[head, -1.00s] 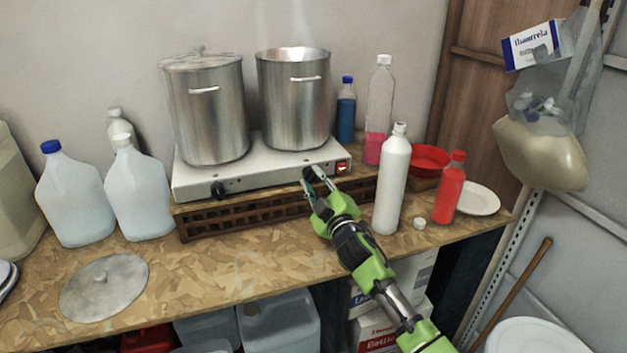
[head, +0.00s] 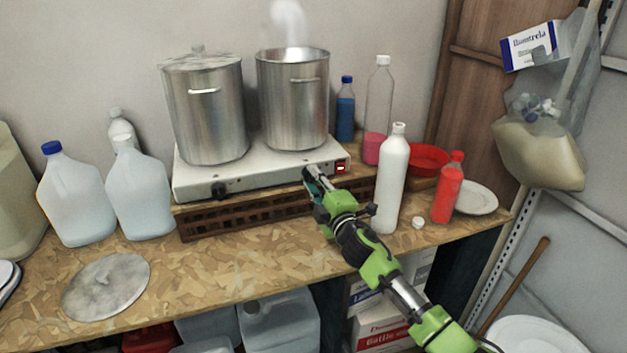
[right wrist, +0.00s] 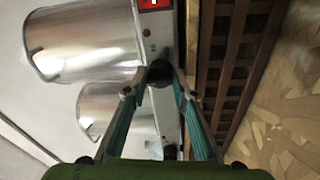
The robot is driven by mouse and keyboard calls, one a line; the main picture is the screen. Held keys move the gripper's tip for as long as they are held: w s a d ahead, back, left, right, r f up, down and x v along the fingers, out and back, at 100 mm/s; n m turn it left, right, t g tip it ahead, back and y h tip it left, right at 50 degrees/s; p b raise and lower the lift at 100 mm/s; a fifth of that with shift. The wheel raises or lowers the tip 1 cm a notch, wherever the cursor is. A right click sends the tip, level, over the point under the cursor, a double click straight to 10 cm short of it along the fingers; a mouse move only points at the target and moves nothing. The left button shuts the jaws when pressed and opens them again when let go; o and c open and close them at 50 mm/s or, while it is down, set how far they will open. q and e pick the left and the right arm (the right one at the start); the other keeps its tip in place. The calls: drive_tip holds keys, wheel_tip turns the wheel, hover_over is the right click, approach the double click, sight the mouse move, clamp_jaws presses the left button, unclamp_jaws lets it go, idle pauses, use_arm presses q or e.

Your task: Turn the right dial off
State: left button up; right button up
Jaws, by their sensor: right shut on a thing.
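The white double hot plate (head: 262,169) stands on a brown slatted crate on the bench. Its left dial (head: 218,190) is black and uncovered. In the head view my right gripper (head: 312,178) hides the right dial at the front panel. In the right wrist view the black right dial (right wrist: 160,72) sits between the fingertips of my right gripper (right wrist: 158,80), which is shut on it. A red lit switch (head: 341,168) is right of that dial; it also shows in the right wrist view (right wrist: 153,4). My left gripper is not in view.
A lidded pot (head: 205,110) and an open steaming pot (head: 293,100) stand on the hot plate. A white bottle (head: 391,185) is close to the right of my right arm. A red bottle (head: 447,195) and white jugs (head: 73,200) flank the crate. The front bench is mostly clear.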

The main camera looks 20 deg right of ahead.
drive_tip(key=shift+f, duration=0.1)
drive_tip(key=o, duration=1.1)
drive_tip(key=s, duration=0.8)
drive_tip(key=s+d, duration=0.1)
drive_tip(key=s, duration=0.3)
drive_tip(key=shift+d+f, duration=0.1)
drive_tip(key=shift+f, duration=0.25)
drive_tip(key=shift+f, duration=0.1)
